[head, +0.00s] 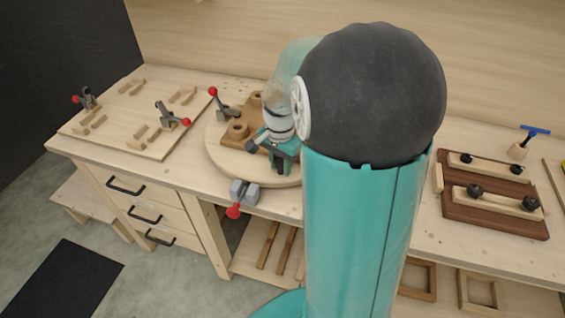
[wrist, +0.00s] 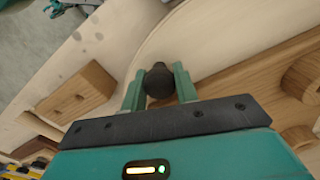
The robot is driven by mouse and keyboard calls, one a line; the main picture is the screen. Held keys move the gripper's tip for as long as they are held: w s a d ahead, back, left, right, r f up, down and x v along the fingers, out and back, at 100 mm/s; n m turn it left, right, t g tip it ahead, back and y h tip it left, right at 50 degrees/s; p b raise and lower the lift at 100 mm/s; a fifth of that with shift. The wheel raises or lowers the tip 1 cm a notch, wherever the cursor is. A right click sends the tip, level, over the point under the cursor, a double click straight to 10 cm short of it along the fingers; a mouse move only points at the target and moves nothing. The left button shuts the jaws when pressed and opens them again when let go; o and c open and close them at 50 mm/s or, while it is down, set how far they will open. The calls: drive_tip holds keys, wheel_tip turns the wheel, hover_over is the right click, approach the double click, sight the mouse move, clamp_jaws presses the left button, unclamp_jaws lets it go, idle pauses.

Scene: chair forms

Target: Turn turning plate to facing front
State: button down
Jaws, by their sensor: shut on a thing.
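The turning plate (head: 225,162) is a round light-wood disc on the workbench in the head view, left of my arm. A brown wooden block (head: 237,128) with round bosses sits on it; brown wood also shows at the right of the wrist view (wrist: 262,75). A dark knob (wrist: 158,80) stands between the two teal fingers of my gripper (wrist: 159,84), which is shut on it. In the head view my gripper (head: 270,150) is over the plate's right part, and my arm hides some of the plate. Which way the plate faces I cannot tell.
A grey clamp with a red knob (head: 240,193) is at the bench's front edge, close to the plate. A board with red-tipped clamps (head: 125,125) lies at the left. A dark brown fixture (head: 490,205) lies at the right. Drawers (head: 150,210) are below the bench.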

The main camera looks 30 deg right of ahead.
drive_tip(key=shift+w+a+r, duration=0.1)
drive_tip(key=shift+w+a, duration=0.1)
drive_tip(key=c, duration=1.1)
unclamp_jaws()
drive_tip(key=shift+s, duration=0.1)
wheel_tip(320, 180, up, 14)
drive_tip(key=shift+f, duration=0.1)
drive_tip(key=shift+s, duration=0.15)
